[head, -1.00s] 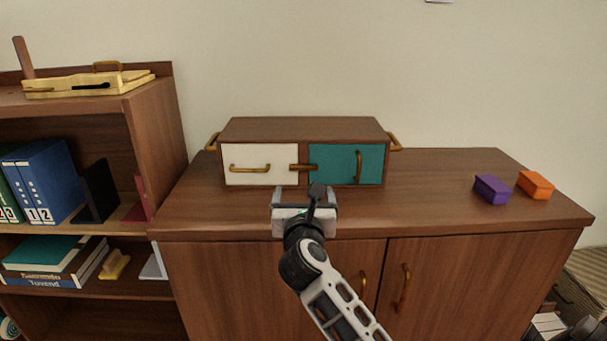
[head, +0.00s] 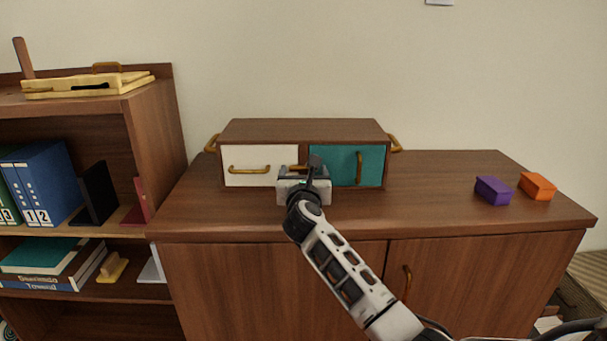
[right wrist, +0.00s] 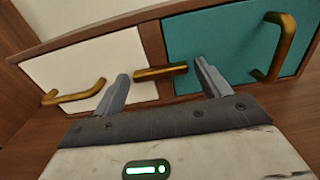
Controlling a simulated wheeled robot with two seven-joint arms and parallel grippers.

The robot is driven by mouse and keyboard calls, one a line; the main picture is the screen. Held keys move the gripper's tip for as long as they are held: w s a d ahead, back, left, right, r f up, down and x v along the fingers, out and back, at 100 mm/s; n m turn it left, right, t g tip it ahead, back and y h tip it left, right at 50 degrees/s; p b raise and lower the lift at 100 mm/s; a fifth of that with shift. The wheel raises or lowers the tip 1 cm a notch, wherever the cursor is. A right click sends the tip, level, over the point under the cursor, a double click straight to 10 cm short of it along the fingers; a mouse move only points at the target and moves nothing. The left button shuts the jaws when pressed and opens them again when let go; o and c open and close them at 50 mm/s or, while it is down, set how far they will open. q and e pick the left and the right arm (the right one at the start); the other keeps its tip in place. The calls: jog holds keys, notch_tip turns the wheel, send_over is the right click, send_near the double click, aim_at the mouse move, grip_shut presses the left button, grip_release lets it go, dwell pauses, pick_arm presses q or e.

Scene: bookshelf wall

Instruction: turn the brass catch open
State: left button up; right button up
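The brass catch (right wrist: 160,72) is a short bar lying across the divider between the white drawer front (head: 240,178) and the teal door (head: 345,164) of the small wooden cabinet (head: 300,130). It lies roughly level along the front, and in the head view its lower part is hidden by my right gripper. My right gripper (right wrist: 160,84) is open and empty, with one finger on each side of the catch; I cannot tell whether they touch it. In the head view the right gripper (head: 303,176) is close to the cabinet front. My left gripper is not in view.
A purple block (head: 493,190) and an orange block (head: 537,186) lie on the right of the sideboard top (head: 430,205). A brass handle (head: 249,169) is on the white front, another (head: 359,167) on the teal door. A bookshelf (head: 155,125) stands left.

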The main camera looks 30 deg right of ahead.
jog(key=c, duration=0.6)
